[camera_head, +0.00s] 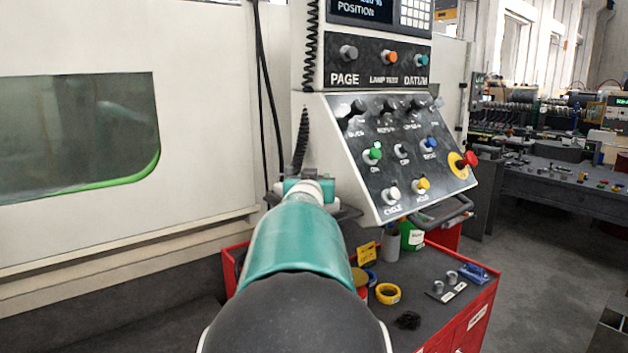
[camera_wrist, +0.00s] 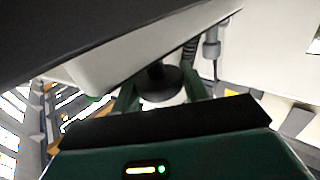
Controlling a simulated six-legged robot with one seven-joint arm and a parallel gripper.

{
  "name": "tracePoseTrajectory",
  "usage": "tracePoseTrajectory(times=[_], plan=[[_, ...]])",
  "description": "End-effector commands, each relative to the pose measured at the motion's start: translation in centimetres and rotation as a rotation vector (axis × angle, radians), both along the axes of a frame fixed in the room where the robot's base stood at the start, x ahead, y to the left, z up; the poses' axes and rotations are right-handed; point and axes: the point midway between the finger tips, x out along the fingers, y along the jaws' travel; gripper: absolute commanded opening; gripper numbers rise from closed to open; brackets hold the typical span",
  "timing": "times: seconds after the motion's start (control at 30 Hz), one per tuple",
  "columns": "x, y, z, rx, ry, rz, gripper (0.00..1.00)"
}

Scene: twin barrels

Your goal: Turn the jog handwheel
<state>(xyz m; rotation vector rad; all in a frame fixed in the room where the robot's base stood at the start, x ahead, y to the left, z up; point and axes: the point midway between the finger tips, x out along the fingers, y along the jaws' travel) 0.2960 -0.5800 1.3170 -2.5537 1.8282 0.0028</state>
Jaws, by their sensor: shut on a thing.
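The jog handwheel (camera_wrist: 162,86) shows in the wrist view as a dark round knob under the pale underside of the control panel. My gripper (camera_wrist: 160,92) has one green finger on each side of it and is shut on it. In the head view my arm reaches to the lower left corner of the control panel (camera_head: 372,190). My gripper and the handwheel are mostly hidden there behind my own arm. How far the wheel is turned cannot be seen.
The panel carries several knobs and a red stop button (camera_head: 467,160), with a handle bar (camera_head: 445,216) below. A red tool cart (camera_head: 466,322) with tape, bottles and small parts stands beneath. The white machine wall (camera_head: 200,40) is on the left. Floor is open at right.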

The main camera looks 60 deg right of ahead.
Motion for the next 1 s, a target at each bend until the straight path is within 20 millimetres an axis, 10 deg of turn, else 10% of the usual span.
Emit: tracePoseTrajectory(times=[0.4, 0.43, 0.53, 1.0], plan=[[0.0, 0.0, 0.1, -0.003, -0.002, 0.004, 0.22], [0.0, 0.0, 0.1, -0.003, -0.002, 0.004, 0.46], [0.0, 0.0, 0.1, -0.002, -0.002, 0.004, 0.66], [-0.3, 1.0, 0.1, -0.001, -0.003, 0.005, 0.66]])
